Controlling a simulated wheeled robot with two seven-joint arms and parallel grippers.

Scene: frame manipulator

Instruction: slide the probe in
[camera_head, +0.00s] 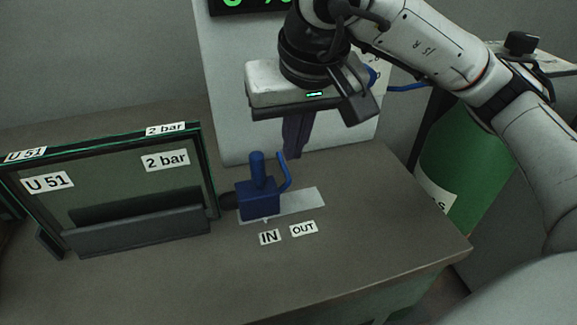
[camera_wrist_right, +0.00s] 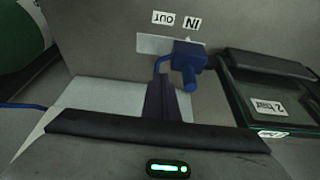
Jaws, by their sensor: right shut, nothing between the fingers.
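The probe (camera_head: 258,200) is a blue block with an upright round post and a thin bent blue rod on its right side. It sits at the left end of a pale strip (camera_head: 307,199), on the side of the IN label (camera_head: 269,237). A dark piece at its left reaches to the frame (camera_head: 212,185). The probe also shows in the right wrist view (camera_wrist_right: 189,56). My right gripper (camera_head: 294,154) points down behind and to the right of the post, shut and empty. Its fingers also show in the wrist view (camera_wrist_right: 160,85). My left gripper is not in view.
The dark panel (camera_head: 120,180) in the frame, labelled U 51 and 2 bar, stands at the left. The OUT label (camera_head: 303,228) lies right of IN. A green cylinder (camera_head: 465,165) stands beyond the table's right edge. The table's front is clear.

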